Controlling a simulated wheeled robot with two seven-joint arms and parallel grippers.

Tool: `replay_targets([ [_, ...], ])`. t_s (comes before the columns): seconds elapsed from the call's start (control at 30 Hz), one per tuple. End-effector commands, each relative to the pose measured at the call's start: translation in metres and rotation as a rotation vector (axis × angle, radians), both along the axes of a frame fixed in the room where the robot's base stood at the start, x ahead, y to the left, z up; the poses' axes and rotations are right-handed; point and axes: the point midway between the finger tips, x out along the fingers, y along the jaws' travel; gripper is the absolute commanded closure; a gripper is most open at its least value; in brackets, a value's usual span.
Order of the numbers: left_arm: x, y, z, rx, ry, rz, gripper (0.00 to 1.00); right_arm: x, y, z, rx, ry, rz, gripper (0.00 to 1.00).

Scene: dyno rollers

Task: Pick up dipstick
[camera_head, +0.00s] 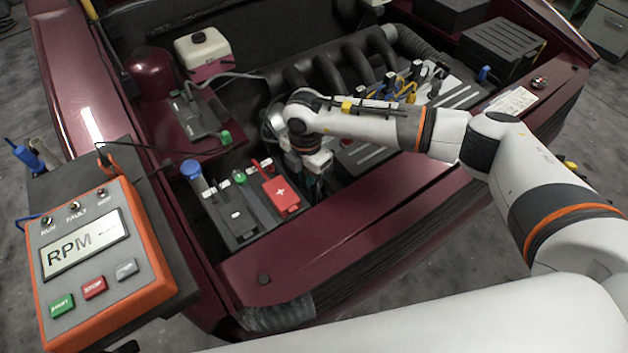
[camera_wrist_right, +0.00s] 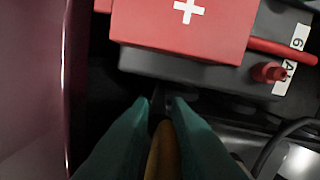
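My right gripper (camera_head: 312,190) points down into the engine bay, just right of the red battery cover, partly hidden by its own wrist. In the right wrist view its two teal fingers (camera_wrist_right: 165,105) are close together. Between them is a narrow yellow-orange piece (camera_wrist_right: 162,152), which looks like the dipstick's handle. The fingers appear to press on both its sides. A dark part shows at the fingertips, but its lower end is lost in shadow. I cannot make out the dipstick in the head view. My left gripper is not in view.
The battery (camera_head: 235,220) with its red cover (camera_head: 281,194) is close beside the right gripper; the cover also shows in the wrist view (camera_wrist_right: 180,28). The maroon front panel (camera_head: 330,245) borders the bay. An orange RPM console (camera_head: 92,250) stands at left.

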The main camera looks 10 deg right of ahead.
Motion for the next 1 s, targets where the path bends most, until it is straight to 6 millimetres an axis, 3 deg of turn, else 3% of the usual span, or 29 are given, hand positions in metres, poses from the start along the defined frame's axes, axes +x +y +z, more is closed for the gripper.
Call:
replay_targets([
  [0.07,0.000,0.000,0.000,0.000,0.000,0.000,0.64,0.002,-0.001,0.001,0.000,-0.007,-0.001,1.00],
  [0.63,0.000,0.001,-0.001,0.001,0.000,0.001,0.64,0.005,-0.002,0.008,-0.001,-0.014,-0.003,1.00],
  [0.77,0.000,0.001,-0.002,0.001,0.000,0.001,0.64,0.005,-0.002,0.020,-0.002,-0.015,-0.004,1.00],
  [1.0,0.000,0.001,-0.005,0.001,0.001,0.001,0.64,0.005,-0.002,0.063,-0.003,-0.015,-0.004,1.00],
])
